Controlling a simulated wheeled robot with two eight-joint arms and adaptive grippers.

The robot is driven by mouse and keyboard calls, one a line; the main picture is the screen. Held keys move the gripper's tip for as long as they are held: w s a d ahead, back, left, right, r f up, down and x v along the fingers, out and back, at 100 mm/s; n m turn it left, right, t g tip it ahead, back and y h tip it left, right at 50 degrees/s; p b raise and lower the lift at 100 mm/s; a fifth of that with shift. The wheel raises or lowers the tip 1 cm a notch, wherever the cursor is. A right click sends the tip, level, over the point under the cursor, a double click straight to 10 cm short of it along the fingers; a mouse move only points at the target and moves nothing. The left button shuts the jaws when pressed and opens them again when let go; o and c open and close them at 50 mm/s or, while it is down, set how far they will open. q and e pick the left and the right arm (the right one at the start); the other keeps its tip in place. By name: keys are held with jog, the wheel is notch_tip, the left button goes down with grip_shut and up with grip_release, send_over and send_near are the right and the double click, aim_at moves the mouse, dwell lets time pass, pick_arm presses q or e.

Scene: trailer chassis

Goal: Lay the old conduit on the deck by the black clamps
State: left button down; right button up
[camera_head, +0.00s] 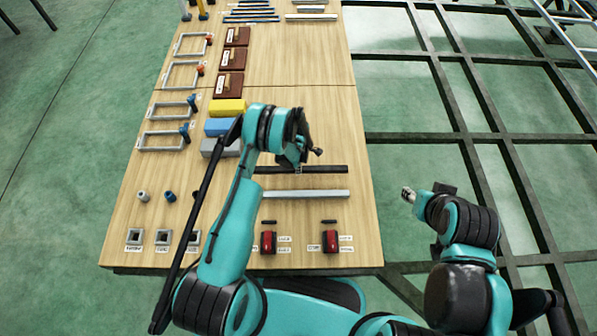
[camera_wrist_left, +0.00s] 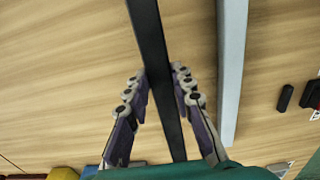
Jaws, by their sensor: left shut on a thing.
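A long dark bar, which I take to be the old conduit (camera_head: 328,169), lies across the wooden deck (camera_head: 300,120), parallel to a grey bar (camera_head: 305,193). My left gripper (camera_head: 298,166) is over the dark bar. In the left wrist view, the fingers of my left gripper (camera_wrist_left: 160,85) are on both sides of the dark bar (camera_wrist_left: 148,35), shut on it, with the grey bar (camera_wrist_left: 232,60) beside it. Two small black pieces, perhaps the black clamps (camera_head: 268,222) (camera_head: 329,221), lie nearer me. My right gripper (camera_head: 408,194) is off the deck's right side; its fingers are too small to read.
Two red blocks (camera_head: 268,242) (camera_head: 330,241) with labels stand near the front edge. Yellow, blue and grey blocks (camera_head: 228,107) are left of my left gripper. Grey frames (camera_head: 165,140) line the left side. The dark chassis frame (camera_head: 480,138) is open to the right.

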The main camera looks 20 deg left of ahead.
pick_arm(q)
notch_tip(320, 180, down, 3)
jog(key=shift+f+b, duration=0.2)
jog(key=shift+b, duration=0.45)
jog(key=shift+r, duration=0.15)
jog(key=c, duration=1.3)
grip_release()
